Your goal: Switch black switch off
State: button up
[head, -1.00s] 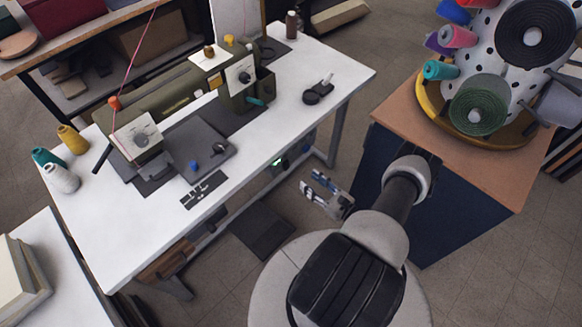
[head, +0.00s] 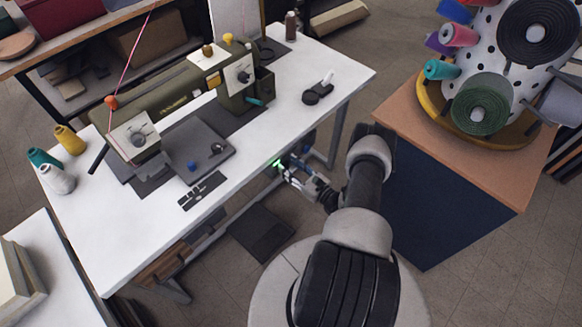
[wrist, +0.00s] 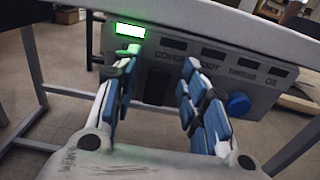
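In the wrist view, a grey control box (wrist: 262,92) hangs under the white sewing table. A dark upright shape (wrist: 157,86), apparently the black switch, shows on its face between my fingers; its lever position cannot be made out. A green light (wrist: 130,30) glows at the box's upper left. My gripper (wrist: 160,74) is open, with blue-padded fingers apart on either side of the dark shape and nothing held. The left finger covers part of the box below the light; contact cannot be told. In the head view my gripper (head: 297,177) is by the table's front edge, near the green glow.
A round blue knob (wrist: 238,104) sits on the box right of my fingers. The white table (head: 105,225) carries a green sewing machine (head: 180,88). Table legs stand around the box. A black pedal (head: 262,232) lies on the floor. A blue-sided cabinet (head: 430,215) stands at right.

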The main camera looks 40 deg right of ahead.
grip_shut()
jog(key=f+t+b, duration=0.1)
jog(key=b, duration=0.2)
jog(key=shift+s, duration=0.1)
jog(key=shift+t+b, duration=0.4)
jog(key=shift+b, duration=0.1)
jog(key=shift+s+t+y, duration=0.1)
jog(key=shift+t+y, duration=0.2)
jog(key=shift+t, duration=0.1)
jog(key=shift+r, duration=0.1)
jog(key=shift+o, duration=0.7)
grip_release()
jog(key=shift+s, duration=0.1)
